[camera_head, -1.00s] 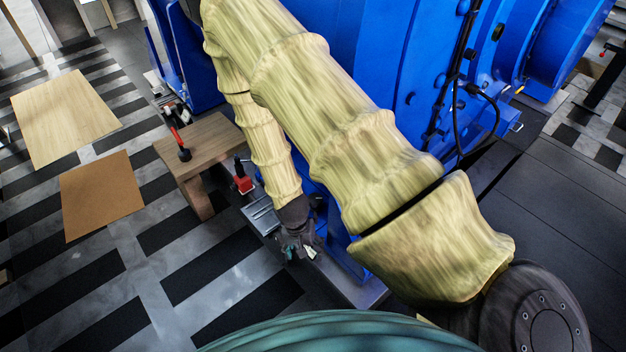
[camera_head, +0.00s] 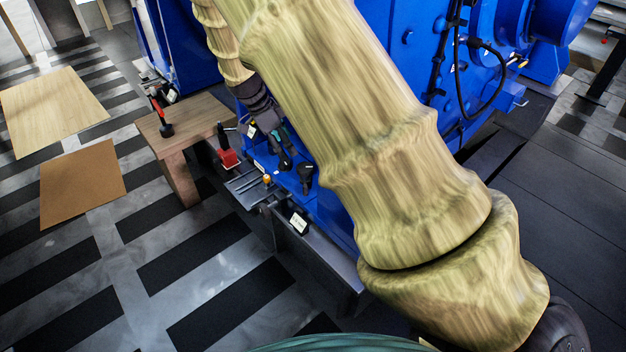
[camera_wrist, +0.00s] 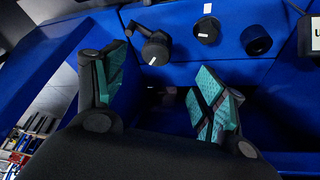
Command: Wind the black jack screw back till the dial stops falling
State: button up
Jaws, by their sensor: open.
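My gripper (camera_head: 277,150) is open and empty in front of the blue motor's side. In the wrist view its two teal-padded fingers (camera_wrist: 160,88) stand wide apart with nothing between them. Beyond the left fingertip is a black knob with a side arm (camera_wrist: 155,48), apart from the fingers. Two more black round knobs, one in the middle (camera_wrist: 207,30) and one at the right (camera_wrist: 256,40), sit on the blue face. A black knobbed part (camera_head: 306,174) shows right of my gripper in the head view. I cannot tell which is the jack screw. No dial reading is legible.
A brass knob (camera_head: 267,179) and a small white-faced block (camera_head: 299,222) are on the grey rail. A red block with a black handle (camera_head: 228,157) stands near the wooden bench (camera_head: 190,125).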

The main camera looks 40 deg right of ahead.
aim_at(303, 167)
jog(key=b+x, duration=0.1)
jog(key=x, duration=0.2)
jog(key=b+x, duration=0.1)
jog(key=x, duration=0.3)
jog(key=d+b+x, duration=0.1)
jog(key=x, duration=0.3)
jog(key=shift+s+r+b, duration=0.3)
jog(key=shift+b, duration=0.1)
jog(key=shift+r, duration=0.1)
jog(key=c, duration=1)
